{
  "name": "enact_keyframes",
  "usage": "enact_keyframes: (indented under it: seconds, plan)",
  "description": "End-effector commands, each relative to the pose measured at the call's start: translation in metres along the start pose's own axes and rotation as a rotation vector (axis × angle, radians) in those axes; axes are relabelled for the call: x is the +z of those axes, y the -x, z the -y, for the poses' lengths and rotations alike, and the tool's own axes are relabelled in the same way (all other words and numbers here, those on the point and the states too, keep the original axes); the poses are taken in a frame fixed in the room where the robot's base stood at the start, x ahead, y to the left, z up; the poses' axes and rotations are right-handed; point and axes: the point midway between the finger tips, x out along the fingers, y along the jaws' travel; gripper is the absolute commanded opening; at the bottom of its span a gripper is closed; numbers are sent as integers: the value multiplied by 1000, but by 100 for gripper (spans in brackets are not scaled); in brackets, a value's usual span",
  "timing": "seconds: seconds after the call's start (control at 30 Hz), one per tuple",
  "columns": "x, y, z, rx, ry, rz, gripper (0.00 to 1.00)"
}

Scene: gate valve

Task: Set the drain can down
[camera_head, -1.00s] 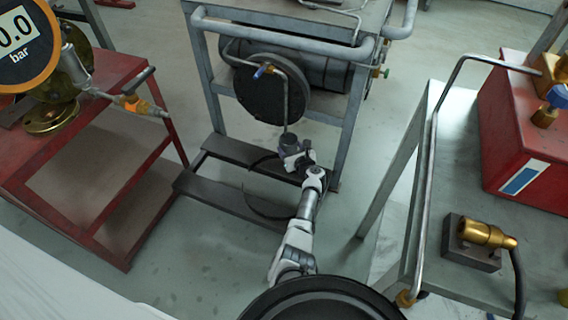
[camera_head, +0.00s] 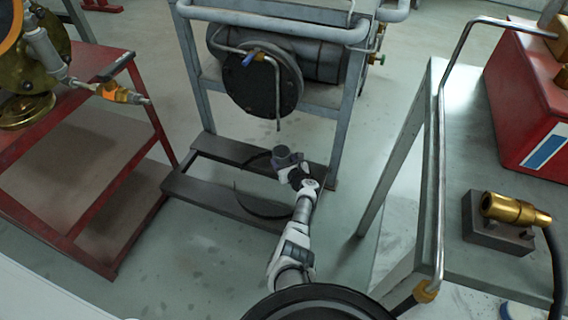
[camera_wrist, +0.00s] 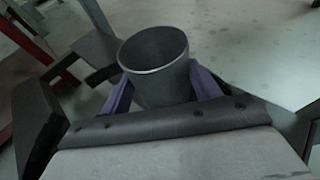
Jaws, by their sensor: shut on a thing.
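The drain can is a dark grey, open-topped cylinder (camera_wrist: 155,75), which shows small in the head view (camera_head: 282,151). My gripper (camera_wrist: 165,90) is shut on it, with a purple finger on each side in the wrist view. The can is close to upright, its open mouth facing up, and looks empty inside as far as I can see. In the head view my gripper (camera_head: 287,162) holds it below the bent drain pipe's lower end (camera_head: 278,124), with a visible gap between. The can's base is hidden, so I cannot tell if it touches anything.
A low dark step frame (camera_head: 205,190) lies below the grey vessel stand (camera_head: 196,85), with thin dark curved strips (camera_head: 262,210) near my arm. A red bench (camera_head: 130,95) stands left and a grey table (camera_head: 450,150) right.

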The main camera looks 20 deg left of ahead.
Motion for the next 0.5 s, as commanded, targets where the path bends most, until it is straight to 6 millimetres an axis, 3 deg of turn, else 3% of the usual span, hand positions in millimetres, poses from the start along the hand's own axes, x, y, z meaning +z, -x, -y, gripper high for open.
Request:
enact_keyframes:
  seconds: [0.23, 0.27, 0.4, 0.5]
  plan:
    - [-2, -1, 0, 0, 0, 1, 31]
    - [-3, -1, 0, 0, 0, 0, 63]
    - [-1, 0, 0, 0, 0, 0, 81]
    - [-1, 0, 0, 0, 0, 0, 84]
